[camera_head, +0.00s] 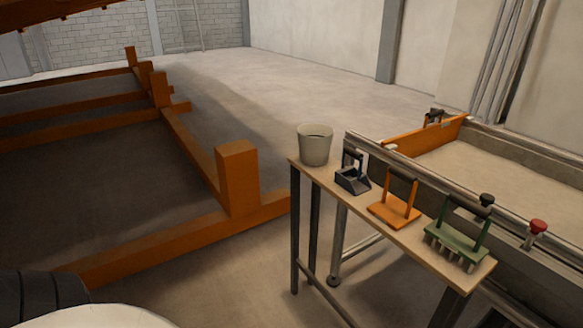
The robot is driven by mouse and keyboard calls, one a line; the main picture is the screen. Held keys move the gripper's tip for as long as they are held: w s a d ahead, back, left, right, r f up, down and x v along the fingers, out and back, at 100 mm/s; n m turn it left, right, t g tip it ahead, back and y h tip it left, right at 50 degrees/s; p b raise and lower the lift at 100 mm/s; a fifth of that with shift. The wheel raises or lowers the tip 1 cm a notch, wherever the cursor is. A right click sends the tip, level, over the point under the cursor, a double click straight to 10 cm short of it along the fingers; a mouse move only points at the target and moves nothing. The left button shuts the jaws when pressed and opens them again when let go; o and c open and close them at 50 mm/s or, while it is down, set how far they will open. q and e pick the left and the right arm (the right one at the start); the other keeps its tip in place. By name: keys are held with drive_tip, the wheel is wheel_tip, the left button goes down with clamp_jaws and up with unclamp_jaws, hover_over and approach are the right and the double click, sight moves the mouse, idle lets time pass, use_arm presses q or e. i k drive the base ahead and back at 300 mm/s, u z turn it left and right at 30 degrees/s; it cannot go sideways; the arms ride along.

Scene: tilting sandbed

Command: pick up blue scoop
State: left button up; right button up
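The blue scoop (352,181) is a small dark blue tool with an upright frame and a dark handle on top. It rests on the narrow wooden side table (341,192), between a grey bucket and an orange tool. Neither of my grippers is in the head view. Nothing is touching the scoop.
On the table stand a grey bucket (315,145), an orange flat tool (394,211) and a green pronged tool (457,243). The sandbed (495,173) with metal rails lies right behind. An orange beam frame (238,180) stands left. Floor between is clear.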

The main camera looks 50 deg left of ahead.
sight(353, 180)
drive_tip(key=u, duration=0.05)
drive_tip(key=k, duration=0.5)
drive_tip(key=u, duration=1.6)
drive_tip(key=i, duration=1)
drive_tip(key=z, duration=1.6)
